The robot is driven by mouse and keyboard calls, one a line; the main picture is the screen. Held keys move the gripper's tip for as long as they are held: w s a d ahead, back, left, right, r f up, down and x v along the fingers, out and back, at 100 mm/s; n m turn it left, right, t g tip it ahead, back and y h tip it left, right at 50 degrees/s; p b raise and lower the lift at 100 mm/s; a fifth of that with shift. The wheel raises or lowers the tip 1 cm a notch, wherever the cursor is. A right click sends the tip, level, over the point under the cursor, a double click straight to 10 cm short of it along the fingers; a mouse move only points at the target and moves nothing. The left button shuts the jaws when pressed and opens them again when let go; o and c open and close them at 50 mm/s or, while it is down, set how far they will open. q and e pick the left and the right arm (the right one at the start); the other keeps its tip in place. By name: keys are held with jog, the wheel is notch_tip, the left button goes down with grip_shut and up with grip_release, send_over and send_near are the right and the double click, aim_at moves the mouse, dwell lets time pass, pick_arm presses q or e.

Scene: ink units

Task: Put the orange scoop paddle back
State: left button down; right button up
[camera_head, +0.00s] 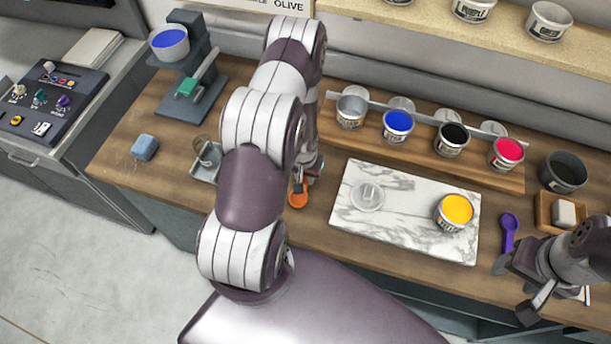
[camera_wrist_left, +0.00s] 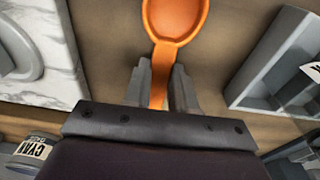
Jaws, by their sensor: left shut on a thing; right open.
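The orange scoop paddle (camera_head: 298,198) shows just below my left gripper (camera_head: 307,178) in the head view, left of the marble slab. In the left wrist view the scoop's round orange bowl (camera_wrist_left: 177,16) points away and its handle runs between my left fingers (camera_wrist_left: 160,88), which are shut on it. Whether the scoop touches the wooden counter I cannot tell. My left arm hides the counter behind it. My right gripper (camera_head: 516,287) is open and empty at the lower right, near a purple scoop (camera_head: 509,232) lying on the counter.
The marble slab (camera_head: 408,222) bears a clear lid (camera_head: 367,196) and a yellow ink tub (camera_head: 454,213). Several tubs, including a red one (camera_head: 506,153), stand in a wooden rack behind. A grey metal tray (camera_head: 204,175) and a blue block (camera_head: 144,147) lie left of my arm.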

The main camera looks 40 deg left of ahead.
pick_arm(q)
jog(key=shift+w+f, duration=0.15)
jog(key=shift+f, duration=0.05)
jog(key=c, duration=0.9)
grip_release()
jog(key=shift+w+a+f, duration=0.1)
jog(key=shift+w+a, duration=0.05)
pick_arm(e)
jog(key=shift+w+a, duration=0.15)
jog(key=shift+w, duration=0.05)
jog(key=shift+s, duration=0.1)
